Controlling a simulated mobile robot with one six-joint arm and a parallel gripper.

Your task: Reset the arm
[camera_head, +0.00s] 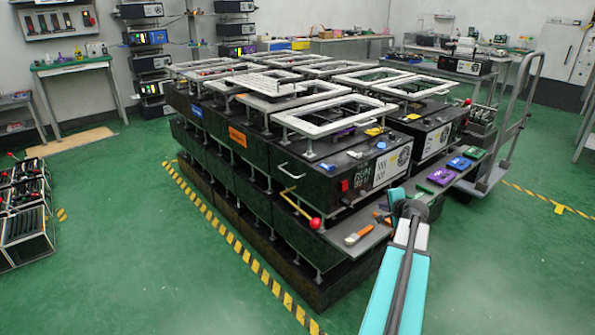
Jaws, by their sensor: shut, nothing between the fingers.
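My own arm rises from the bottom edge at the right of the middle, with teal and white links and a dark bar along them. It bends at a dark rounded joint in front of the shelf edge of the black machine block (262,185). I cannot make out my gripper or its fingertips in this view. A yellow lever with a red ball knob (315,223) sits on the near face of the block, left of my arm and apart from it.
A side shelf (375,236) holds an orange-handled tool (358,237), with purple (441,176), blue (459,163) and green (474,153) pieces further back. A grey trolley (497,172) stands right. Black crates (25,215) stand left. Green floor is clear at front left and right.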

